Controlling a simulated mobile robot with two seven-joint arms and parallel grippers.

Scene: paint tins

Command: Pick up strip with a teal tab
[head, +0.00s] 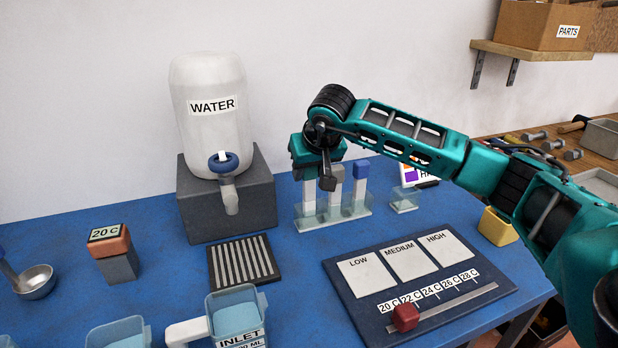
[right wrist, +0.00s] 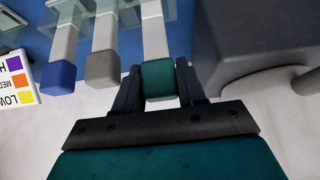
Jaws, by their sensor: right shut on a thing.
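The strip with a teal tab (right wrist: 153,38) stands upright in a clear rack (head: 350,212), its white body reaching down into the rack. My right gripper (right wrist: 158,88) is shut on its teal tab, one finger on each side. In the head view the right gripper (head: 318,172) is above the rack's left end and hides the tab; the white strip (head: 308,197) shows below it. A grey-tabbed strip (right wrist: 103,68) and a blue-tabbed strip (right wrist: 60,72) stand beside it in the same rack. My left gripper is not in view.
A water tank (head: 212,125) on a grey stand (head: 255,190) is close on the left of the rack. A small clear holder (head: 404,201) and a colour chart (head: 432,181) are on the right. A dark board (head: 440,290) lies in front.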

